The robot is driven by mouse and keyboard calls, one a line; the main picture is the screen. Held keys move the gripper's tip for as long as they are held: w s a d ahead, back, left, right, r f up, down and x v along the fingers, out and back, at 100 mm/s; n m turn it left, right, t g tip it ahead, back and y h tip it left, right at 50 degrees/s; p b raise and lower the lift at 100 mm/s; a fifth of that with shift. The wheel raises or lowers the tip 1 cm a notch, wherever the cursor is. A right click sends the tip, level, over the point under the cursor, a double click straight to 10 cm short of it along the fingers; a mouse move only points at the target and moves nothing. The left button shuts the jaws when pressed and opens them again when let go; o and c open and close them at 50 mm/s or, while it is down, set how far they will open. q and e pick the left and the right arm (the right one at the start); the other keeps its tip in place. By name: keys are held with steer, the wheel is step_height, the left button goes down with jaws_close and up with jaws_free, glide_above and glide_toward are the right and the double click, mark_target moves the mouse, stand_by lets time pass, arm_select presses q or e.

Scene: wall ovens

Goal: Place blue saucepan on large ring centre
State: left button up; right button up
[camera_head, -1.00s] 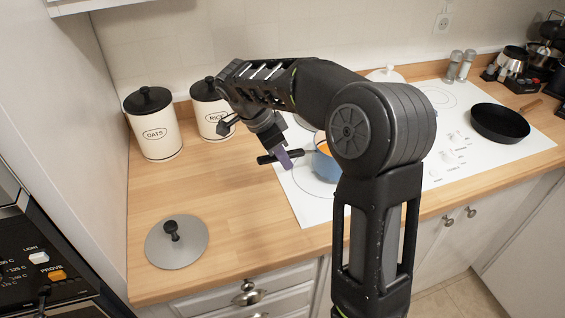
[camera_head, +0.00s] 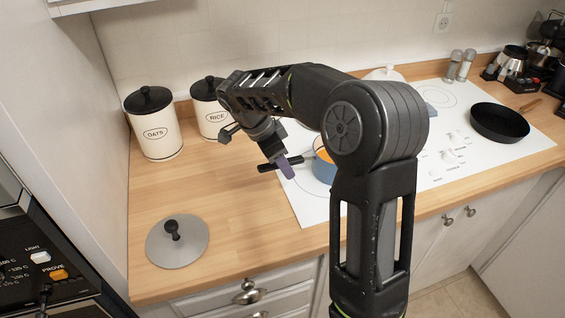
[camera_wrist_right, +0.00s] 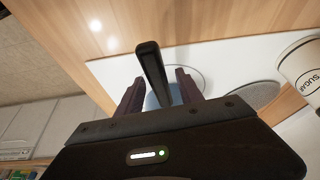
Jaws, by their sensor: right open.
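The blue saucepan (camera_head: 322,171) with orange contents stands on the left part of the white hob (camera_head: 309,207), partly hidden behind my right arm. Its black handle (camera_head: 267,167) points left, over the worktop. My right gripper (camera_head: 281,165) is at the handle. In the right wrist view, the handle (camera_wrist_right: 151,68) rises between the two open fingers of the gripper (camera_wrist_right: 160,93), with gaps visible at both sides. A blue bit of the saucepan shows behind it. A ring outline (camera_head: 435,90) shows at the back right of the hob. My left gripper is not seen.
A grey lid (camera_head: 190,249) lies on the worktop at the front left. Oats (camera_head: 153,138) and rice (camera_head: 208,120) canisters stand at the back. A black frying pan (camera_head: 499,123) sits on the hob's right. A sugar canister (camera_wrist_right: 305,65) shows in the wrist view.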

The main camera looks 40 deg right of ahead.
steer(key=v, duration=0.6)
steer(key=shift+a+r+b, duration=0.1)
steer(key=shift+b, duration=0.25)
steer(key=p+v, duration=0.4)
steer(key=p, duration=0.1)
steer(key=shift+r, duration=0.4)
steer(key=shift+w+a+r+p, duration=0.1)
steer(key=shift+a+r+p, duration=0.15)
steer(key=shift+r+p, duration=0.15)
